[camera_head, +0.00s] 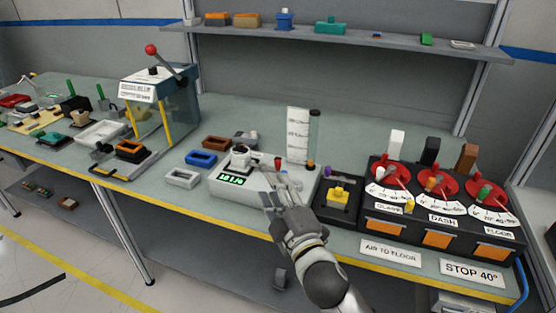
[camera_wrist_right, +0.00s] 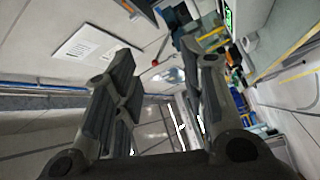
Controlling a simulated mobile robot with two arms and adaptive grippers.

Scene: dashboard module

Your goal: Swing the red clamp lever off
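A small red clamp part (camera_head: 278,162), too small to make out fully, stands on the white tester (camera_head: 240,193) with the green display, beside a white round fitting (camera_head: 241,158). My right gripper (camera_head: 283,183) is over the front right part of the tester, its fingertips just in front of the red part; contact cannot be told. In the right wrist view its two fingers (camera_wrist_right: 160,65) are spread with nothing held between them. A lever with a red ball knob (camera_head: 151,49) also stands on the blue press at the left. My left gripper is out of view.
A clear graduated column (camera_head: 314,140) stands behind the tester. A black panel with red dials (camera_head: 435,183) is to the right, with a yellow part (camera_head: 338,196) between. Blue (camera_head: 201,159) and white (camera_head: 182,178) trays lie left. A shelf (camera_head: 350,45) runs above.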

